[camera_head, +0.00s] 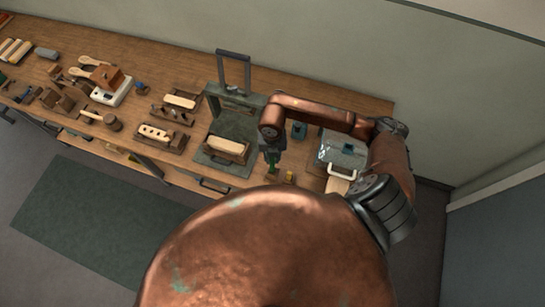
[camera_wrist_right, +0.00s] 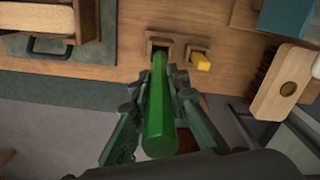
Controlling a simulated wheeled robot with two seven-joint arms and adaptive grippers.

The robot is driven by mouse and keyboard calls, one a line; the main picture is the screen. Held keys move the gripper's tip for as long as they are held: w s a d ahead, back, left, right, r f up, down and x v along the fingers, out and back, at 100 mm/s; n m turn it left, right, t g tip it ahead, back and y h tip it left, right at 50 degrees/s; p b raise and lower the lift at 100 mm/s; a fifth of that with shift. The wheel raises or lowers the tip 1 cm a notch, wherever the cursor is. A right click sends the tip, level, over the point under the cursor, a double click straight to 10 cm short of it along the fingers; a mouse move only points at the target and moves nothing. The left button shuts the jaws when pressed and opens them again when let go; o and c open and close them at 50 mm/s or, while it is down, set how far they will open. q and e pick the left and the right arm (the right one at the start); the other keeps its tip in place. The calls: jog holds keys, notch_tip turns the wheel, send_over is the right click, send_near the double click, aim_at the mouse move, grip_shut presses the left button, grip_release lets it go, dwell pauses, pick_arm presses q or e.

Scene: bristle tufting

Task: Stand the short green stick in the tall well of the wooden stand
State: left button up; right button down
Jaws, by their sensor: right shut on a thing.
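The green stick (camera_wrist_right: 160,115) is held lengthwise between the fingers of my right gripper (camera_wrist_right: 158,98), which is shut on it. In the wrist view its far end overlaps the opening of the left well of the wooden stand (camera_wrist_right: 149,43); I cannot tell whether it is inside or just above. The right well holds a short yellow stick (camera_wrist_right: 201,61). In the head view my right gripper (camera_head: 272,153) hangs over the table's front part, with the green stick (camera_head: 272,162) below it and the yellow stick (camera_head: 290,176) beside it. My left gripper is not in view.
A wooden block on a green-grey case (camera_head: 219,159) lies left of the stand. A wooden brush (camera_wrist_right: 281,88) lies to the right. Several blocks and tools, including a red-brown box (camera_head: 106,76), fill the bench's left. The table's front edge is close.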

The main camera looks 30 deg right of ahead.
aim_at(272, 164)
jog(key=shift+f, duration=0.3)
jog(key=shift+f+b, duration=1.85)
jog(key=shift+f, duration=0.65)
jog(key=c, duration=1.8)
grip_release()
jog(key=shift+o, duration=0.2)
jog(key=o, duration=0.4)
notch_tip(272, 164, up, 7)
jog(key=p, duration=0.4)
